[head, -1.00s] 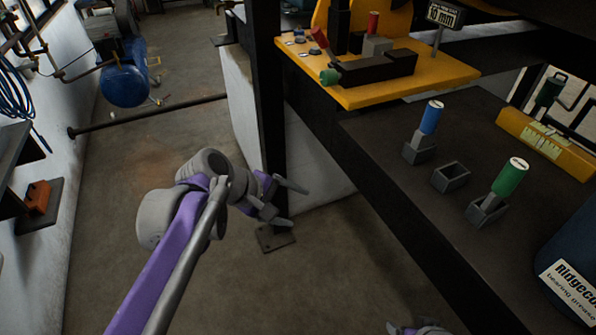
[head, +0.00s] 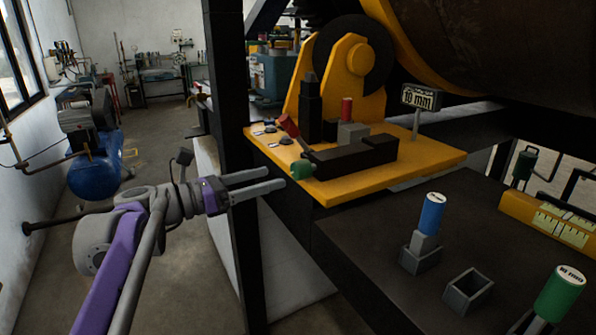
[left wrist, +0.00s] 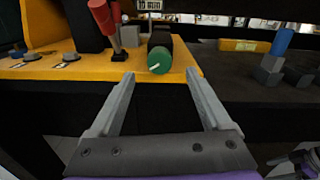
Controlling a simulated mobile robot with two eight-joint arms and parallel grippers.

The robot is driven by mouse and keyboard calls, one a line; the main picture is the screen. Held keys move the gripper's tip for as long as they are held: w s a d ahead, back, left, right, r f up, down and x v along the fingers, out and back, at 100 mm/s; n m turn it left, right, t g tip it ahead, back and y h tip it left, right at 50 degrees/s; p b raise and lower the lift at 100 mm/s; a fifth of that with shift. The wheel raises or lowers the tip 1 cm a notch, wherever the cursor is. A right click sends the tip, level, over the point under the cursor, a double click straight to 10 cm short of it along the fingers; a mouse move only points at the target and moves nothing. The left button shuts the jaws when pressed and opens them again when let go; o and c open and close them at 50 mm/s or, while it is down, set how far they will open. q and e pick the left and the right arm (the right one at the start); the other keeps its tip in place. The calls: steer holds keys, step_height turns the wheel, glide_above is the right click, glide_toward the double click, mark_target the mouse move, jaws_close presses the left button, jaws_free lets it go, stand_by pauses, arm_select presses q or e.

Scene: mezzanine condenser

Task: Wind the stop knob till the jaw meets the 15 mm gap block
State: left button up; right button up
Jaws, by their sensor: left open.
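The green stop knob (head: 302,169) is on the front end of a dark slide on the yellow fixture; a pale mark crosses its face in the left wrist view (left wrist: 160,60). My left gripper (head: 277,179) is open and empty, with its fingers pointing at the knob. In the left wrist view the knob is just beyond the fingertips (left wrist: 160,74), between them and untouched. A red-handled gap block (head: 352,133) stands on the fixture beside the dark jaw parts; any gap there is too small to judge. A grey and purple part of mine, possibly the right gripper, shows at the wrist view's lower right.
A red lever (head: 288,124) rises close to the knob. A small sign (head: 421,97) appears to read 10 mm. On the dark bench, a blue-handled block (head: 432,215) and a green-handled block (head: 560,292) stand in holders, with an empty holder (head: 467,291) between. A black post (head: 232,130) stands beside the fixture.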

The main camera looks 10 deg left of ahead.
mark_target(294, 172)
arm_select(q)
steer(key=x, duration=0.8)
steer(key=shift+w, duration=0.1)
steer(key=shift+c, duration=0.2)
jaws_close()
steer(key=shift+m+p, duration=1.25)
steer(key=shift+m, duration=0.15)
steer(key=shift+m+p, duration=1.15)
steer(key=shift+m, duration=0.85)
steer(key=shift+f, duration=0.1)
